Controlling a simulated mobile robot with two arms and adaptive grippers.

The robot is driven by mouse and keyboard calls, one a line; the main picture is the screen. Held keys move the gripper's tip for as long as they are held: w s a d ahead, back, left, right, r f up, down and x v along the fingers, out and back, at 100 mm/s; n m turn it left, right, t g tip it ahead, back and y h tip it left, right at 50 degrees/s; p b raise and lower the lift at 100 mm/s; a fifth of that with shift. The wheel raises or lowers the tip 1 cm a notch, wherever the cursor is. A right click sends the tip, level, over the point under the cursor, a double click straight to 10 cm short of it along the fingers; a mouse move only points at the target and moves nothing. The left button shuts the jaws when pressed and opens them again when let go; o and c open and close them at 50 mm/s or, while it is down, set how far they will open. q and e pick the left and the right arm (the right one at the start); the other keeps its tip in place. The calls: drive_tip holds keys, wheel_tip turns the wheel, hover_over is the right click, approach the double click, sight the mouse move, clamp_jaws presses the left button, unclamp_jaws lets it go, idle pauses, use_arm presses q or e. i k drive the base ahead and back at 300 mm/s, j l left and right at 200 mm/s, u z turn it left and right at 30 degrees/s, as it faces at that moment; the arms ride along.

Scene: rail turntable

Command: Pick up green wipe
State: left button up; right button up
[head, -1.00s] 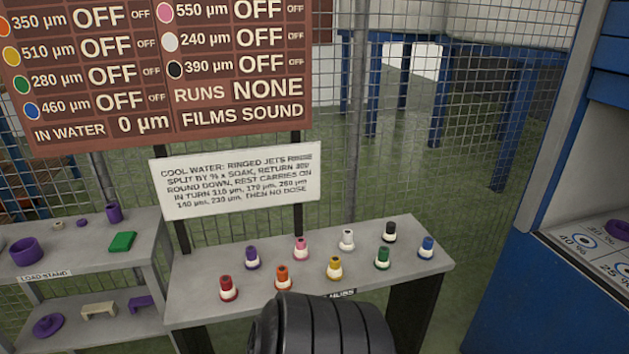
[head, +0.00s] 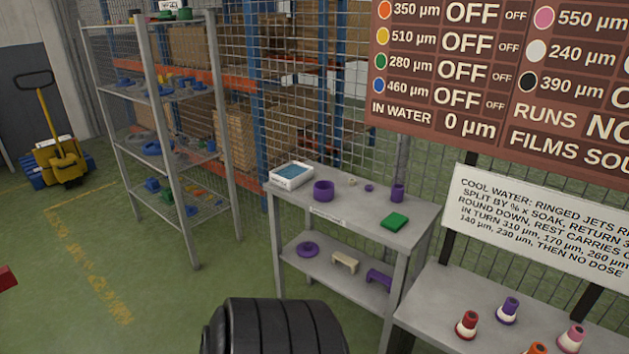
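The green wipe (head: 395,222) looks like a small flat green block. It lies on the top shelf of the grey load stand (head: 350,203), near its right front corner. Nothing touches it. A black ribbed part of my own body rises at the bottom middle, well apart from the wipe. Neither gripper can be made out in the head view.
On the load stand are a white tray (head: 291,176), a purple ring (head: 323,191) and a purple cup (head: 397,194). Its lower shelf holds more parts. A bench with coloured jets (head: 467,325) stands right. A wire rack (head: 160,110) stands left.

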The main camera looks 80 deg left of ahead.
sight(394, 222)
drive_tip(key=u, duration=1.85)
drive_tip(key=i+j, duration=0.2)
drive_tip(key=j, duration=0.1)
